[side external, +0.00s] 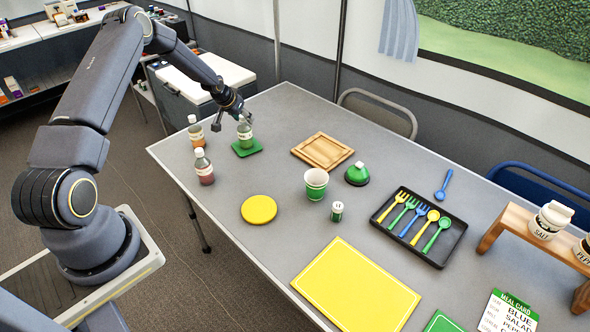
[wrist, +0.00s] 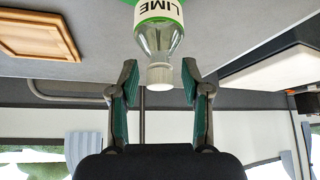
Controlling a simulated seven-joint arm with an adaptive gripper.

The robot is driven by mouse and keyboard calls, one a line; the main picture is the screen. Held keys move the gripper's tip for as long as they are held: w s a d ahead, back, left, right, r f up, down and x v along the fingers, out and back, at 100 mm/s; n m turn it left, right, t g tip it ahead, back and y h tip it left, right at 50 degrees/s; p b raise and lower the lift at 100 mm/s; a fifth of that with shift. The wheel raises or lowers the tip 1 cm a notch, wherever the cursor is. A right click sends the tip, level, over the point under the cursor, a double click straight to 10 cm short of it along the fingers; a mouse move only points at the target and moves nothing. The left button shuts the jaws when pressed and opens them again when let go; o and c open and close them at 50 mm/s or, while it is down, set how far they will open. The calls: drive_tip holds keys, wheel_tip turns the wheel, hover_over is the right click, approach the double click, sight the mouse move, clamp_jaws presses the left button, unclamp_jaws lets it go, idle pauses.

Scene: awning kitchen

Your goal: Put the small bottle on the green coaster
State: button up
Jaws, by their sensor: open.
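A small clear bottle (side external: 245,134) with a white cap and green label stands upright on the green coaster (side external: 257,150). In the wrist view the bottle (wrist: 160,38) reads LIME, and its cap lies between my fingertips with gaps on both sides. My gripper (side external: 233,118) is open, close to the bottle's top and not closed on it. Both fingers of my gripper (wrist: 160,68) show in the wrist view. The bottle's base is out of the wrist view.
An orange bottle (side external: 196,131) and a red bottle (side external: 204,168) stand left of the coaster. A wooden board (side external: 322,151), yellow disc (side external: 258,210), paper cup (side external: 316,184) and small green-labelled jar (side external: 337,211) are to the right. A black cutlery tray (side external: 418,228) lies farther right.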

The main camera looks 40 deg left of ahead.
drive_tip(key=shift+r, duration=0.25)
drive_tip(key=v, duration=1.2)
drive_tip(key=s+d+r+m, duration=0.1)
drive_tip(key=s+d+r, duration=0.3)
drive_tip(key=d+r, duration=0.4)
drive_tip(key=s+d+r+m, duration=0.1)
drive_tip(key=s+d+r, duration=0.2)
drive_tip(key=d+r, duration=0.5)
drive_tip(key=s+d+r+m+h, duration=0.1)
drive_tip(key=s+d+r, duration=0.1)
drive_tip(key=s+d, duration=0.4)
drive_tip(key=s+d+r+m+h, duration=0.1)
drive_tip(key=s+d, duration=0.6)
drive_tip(key=s, duration=0.7)
drive_tip(key=shift+d+r+g, duration=0.15)
drive_tip(key=shift+r+g, duration=0.15)
drive_tip(key=shift+r, duration=0.35)
